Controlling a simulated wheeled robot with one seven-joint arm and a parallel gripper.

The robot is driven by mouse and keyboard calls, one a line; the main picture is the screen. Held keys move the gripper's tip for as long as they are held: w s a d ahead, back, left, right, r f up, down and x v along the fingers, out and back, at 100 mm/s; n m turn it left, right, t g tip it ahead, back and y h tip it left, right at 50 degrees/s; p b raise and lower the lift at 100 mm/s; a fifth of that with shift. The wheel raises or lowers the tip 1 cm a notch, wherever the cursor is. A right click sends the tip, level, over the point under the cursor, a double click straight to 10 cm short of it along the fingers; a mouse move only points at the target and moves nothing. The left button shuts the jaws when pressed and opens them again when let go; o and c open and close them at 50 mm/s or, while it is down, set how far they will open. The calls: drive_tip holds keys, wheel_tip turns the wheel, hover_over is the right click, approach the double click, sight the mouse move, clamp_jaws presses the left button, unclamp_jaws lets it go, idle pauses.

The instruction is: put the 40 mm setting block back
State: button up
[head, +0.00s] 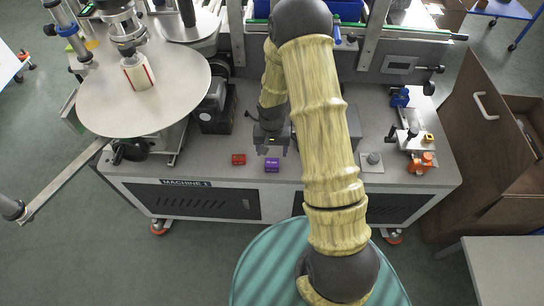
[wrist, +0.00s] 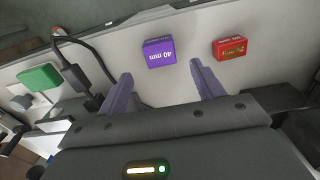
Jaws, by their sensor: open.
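The 40 mm setting block is a small purple block (head: 272,165) on the front part of the machine's worktop (head: 215,165). In the wrist view the purple block (wrist: 159,53) shows a white "40 mm" label and lies just beyond the fingertips, between their lines. My gripper (head: 271,151) is over the worktop just behind the block. In the wrist view my gripper (wrist: 160,78) has its two fingers apart with nothing between them. I cannot tell its exact height above the worktop.
A red block (head: 238,159) lies left of the purple one. The wrist view also shows a green block (wrist: 38,77) and a black cable (wrist: 92,62). A round turntable (head: 150,105) with a bottle stands at the left. Small fixtures (head: 408,135) stand at the right.

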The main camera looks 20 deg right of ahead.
wheel_tip(320, 180, up, 5)
drive_tip(key=shift+f, duration=0.1)
idle(0.6)
drive_tip(key=s+r+n+t, duration=0.2)
drive_tip(key=s+r+n, duration=0.1)
drive_tip(key=s+r, duration=1.1)
wheel_tip(320, 180, up, 3)
drive_tip(key=shift+s+r+n+t, duration=0.1)
drive_tip(key=shift+s+n+t, duration=0.05)
drive_tip(key=shift+n+t, duration=0.15)
drive_tip(key=w+p+v, duration=0.2)
drive_tip(key=p+v, duration=0.9)
drive_tip(key=p, duration=0.1)
drive_tip(key=shift+w+r, duration=0.25)
drive_tip(key=shift+r, duration=0.45)
